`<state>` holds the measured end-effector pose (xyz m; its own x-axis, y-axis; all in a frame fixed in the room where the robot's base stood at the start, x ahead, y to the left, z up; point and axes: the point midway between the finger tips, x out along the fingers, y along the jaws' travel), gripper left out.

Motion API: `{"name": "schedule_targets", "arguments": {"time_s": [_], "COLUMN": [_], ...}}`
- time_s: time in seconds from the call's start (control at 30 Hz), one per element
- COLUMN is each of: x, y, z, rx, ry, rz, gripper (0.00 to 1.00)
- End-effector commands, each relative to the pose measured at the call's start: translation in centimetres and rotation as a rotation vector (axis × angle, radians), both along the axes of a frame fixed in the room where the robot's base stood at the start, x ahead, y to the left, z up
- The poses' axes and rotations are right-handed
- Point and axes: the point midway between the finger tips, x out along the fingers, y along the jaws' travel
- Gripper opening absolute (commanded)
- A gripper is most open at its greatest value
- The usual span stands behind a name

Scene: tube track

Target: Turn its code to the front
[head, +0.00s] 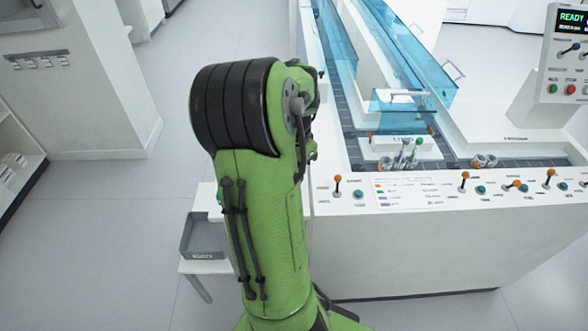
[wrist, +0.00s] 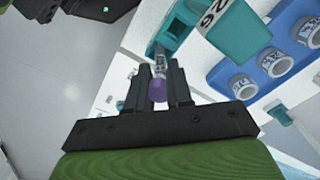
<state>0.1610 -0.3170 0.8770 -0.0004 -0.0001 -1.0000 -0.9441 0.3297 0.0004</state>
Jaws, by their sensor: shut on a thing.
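In the wrist view my gripper (wrist: 159,88) is shut on a tube with a purple cap (wrist: 158,90). The tube (wrist: 159,60) points away from the camera, and its far end is close to a teal holder (wrist: 173,30). Some grey marking shows on the tube, but it is too small to tell whether it is the code or which way it faces. I cannot tell whether the tube's end is inside the holder or beside it. In the head view my green arm hides the gripper and this tube.
In the wrist view a teal block with dark characters (wrist: 238,42) and a blue rack (wrist: 283,48) with several light-coloured round pieces lie to the right. The head view shows a track with clear blue covers (head: 418,58), lever switches (head: 464,176) and a grey tray (head: 202,236).

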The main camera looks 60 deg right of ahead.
Motion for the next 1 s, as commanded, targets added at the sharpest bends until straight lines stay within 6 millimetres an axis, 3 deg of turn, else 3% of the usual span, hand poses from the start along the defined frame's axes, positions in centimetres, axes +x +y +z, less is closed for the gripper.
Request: {"name": "schedule_targets", "arguments": {"time_s": [0.3, 0.8, 1.0], "x": [0.01, 0.14, 0.12], "y": [0.01, 0.06, 0.05], "z": [-0.10, -0.15, -0.09], "rx": [0.000, 0.000, 0.000], "ry": [0.000, 0.000, 0.000], "rz": [0.035, 1.004, 1.074], "gripper": [0.03, 0.03, 0.03]}}
